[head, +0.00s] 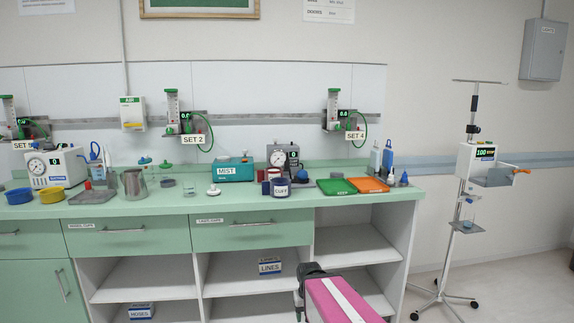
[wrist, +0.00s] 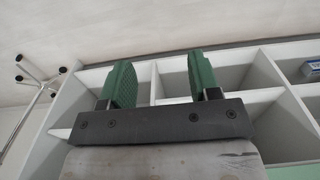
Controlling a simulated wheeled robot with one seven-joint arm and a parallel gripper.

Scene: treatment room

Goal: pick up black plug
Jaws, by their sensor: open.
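I cannot make out a black plug for certain in either view. Several small items stand on the green counter (head: 120,208), too small to tell apart well. A small dark blue cone-like piece (head: 404,180) stands near its right end. In the wrist view my gripper (wrist: 160,82) has its two green fingers wide apart with nothing between them. It is in front of the open shelves (wrist: 77,103) under the counter. In the head view my pink and white arm shows at the bottom, and the fingers cannot be made out there.
A green tray (head: 337,187) and an orange tray (head: 369,185) lie at the counter's right. A blue cuff pot (head: 281,188), a teal MIST box (head: 233,170) and a steel jug (head: 134,184) stand further left. A wheeled stand (head: 463,215) is at the right.

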